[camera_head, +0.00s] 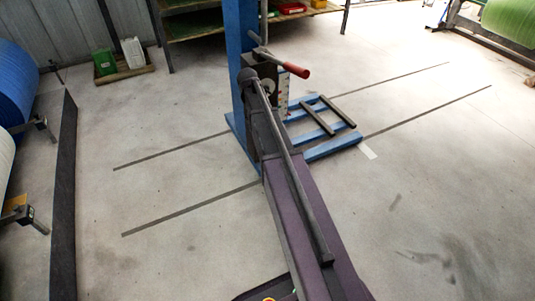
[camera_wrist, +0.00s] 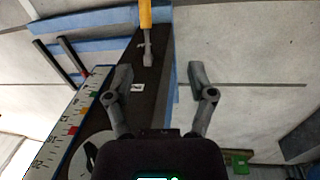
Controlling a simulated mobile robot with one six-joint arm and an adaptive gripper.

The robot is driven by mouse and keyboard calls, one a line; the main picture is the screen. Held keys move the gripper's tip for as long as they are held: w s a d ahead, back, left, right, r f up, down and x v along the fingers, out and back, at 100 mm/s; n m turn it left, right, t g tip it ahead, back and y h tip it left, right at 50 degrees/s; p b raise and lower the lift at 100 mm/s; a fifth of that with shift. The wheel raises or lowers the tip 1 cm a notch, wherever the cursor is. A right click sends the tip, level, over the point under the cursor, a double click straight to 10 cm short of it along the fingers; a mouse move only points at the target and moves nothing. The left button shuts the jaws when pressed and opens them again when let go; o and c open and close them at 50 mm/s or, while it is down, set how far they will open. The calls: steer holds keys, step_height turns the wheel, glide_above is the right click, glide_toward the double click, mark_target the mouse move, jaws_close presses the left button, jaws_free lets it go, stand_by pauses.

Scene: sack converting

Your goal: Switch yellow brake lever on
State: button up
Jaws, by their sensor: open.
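The yellow brake lever (camera_wrist: 146,14) shows at the top of the wrist view, with its yellow grip cut off by the picture edge. Its grey shank (camera_wrist: 148,45) joins a dark panel. My gripper (camera_wrist: 160,72) is open and empty, with its fingers apart below the lever in the picture. The lever lies above the gap, nearer the left finger, and no contact shows. In the head view I cannot make out the yellow lever; my arm covers part of the machine.
A blue column (camera_head: 240,45) carries a red-handled lever (camera_head: 295,70). A blue base frame (camera_head: 330,145) stands on the floor. A scale strip (camera_wrist: 66,135) lies left of my gripper. Blue and white rolls stand at the left, with a long dark bar (camera_head: 64,190). Open floor lies right.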

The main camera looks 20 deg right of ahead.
steer(key=w+d+f+b, duration=0.4)
steer(key=f+b, duration=0.1)
steer(key=f, duration=0.2)
steer(key=shift+f+b, duration=0.15)
steer(key=shift+b, duration=0.25)
steer(key=shift+d+f, duration=0.1)
steer(key=f+b, duration=0.4)
steer(key=d+f+b, duration=0.1)
steer(key=f+b, duration=0.4)
steer(key=d+f+b, duration=0.1)
steer(key=f+b, duration=0.3)
steer(key=shift+d+f+b, duration=0.15)
steer(key=shift+b, duration=0.15)
stand_by(0.4)
stand_by(0.3)
jaws_close()
